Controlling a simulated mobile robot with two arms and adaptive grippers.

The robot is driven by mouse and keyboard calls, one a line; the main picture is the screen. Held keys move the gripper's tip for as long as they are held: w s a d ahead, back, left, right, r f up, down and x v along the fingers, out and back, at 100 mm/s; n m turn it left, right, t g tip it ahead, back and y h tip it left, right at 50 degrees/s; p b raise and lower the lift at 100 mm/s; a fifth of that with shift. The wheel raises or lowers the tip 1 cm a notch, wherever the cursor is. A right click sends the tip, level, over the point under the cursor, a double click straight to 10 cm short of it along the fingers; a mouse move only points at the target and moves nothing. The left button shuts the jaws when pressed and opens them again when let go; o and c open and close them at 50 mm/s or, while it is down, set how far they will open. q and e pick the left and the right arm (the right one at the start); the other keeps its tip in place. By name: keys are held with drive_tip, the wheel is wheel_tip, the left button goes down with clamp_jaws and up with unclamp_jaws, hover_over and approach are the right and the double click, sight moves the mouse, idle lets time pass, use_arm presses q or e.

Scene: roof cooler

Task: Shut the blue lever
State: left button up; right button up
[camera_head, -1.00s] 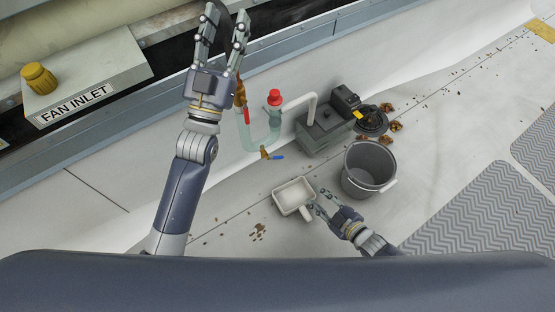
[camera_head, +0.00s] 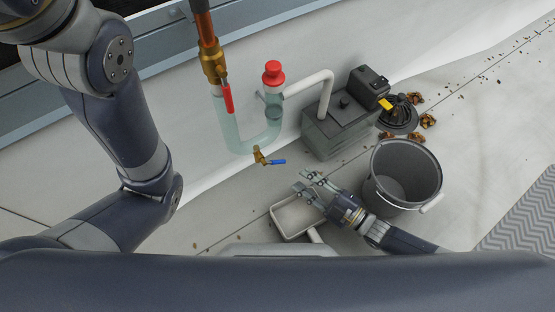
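The blue lever (camera_head: 278,162) sticks out to the right from a small brass valve (camera_head: 260,156) at the bottom of a clear U-shaped pipe (camera_head: 245,143). My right gripper (camera_head: 308,184) is open, its fingers apart over the white scoop-like tray (camera_head: 287,212), below and right of the blue lever and not touching it. No object shows between its fingers. My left arm fills the left side, but its gripper is out of view.
A red lever (camera_head: 228,97) and a red cap (camera_head: 273,73) sit above on the pipes. A grey pump box (camera_head: 338,127) stands right of the pipe. A grey bucket (camera_head: 377,195) stands right of my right gripper. Leaves lie near a black strainer (camera_head: 399,116).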

sight(277, 162)
drive_tip(key=shift+w+a+f, duration=0.1)
drive_tip(key=shift+w+a, duration=0.1)
drive_tip(key=shift+a, duration=0.05)
drive_tip(key=b+x, duration=0.5)
drive_tip(key=x, duration=0.5)
clamp_jaws()
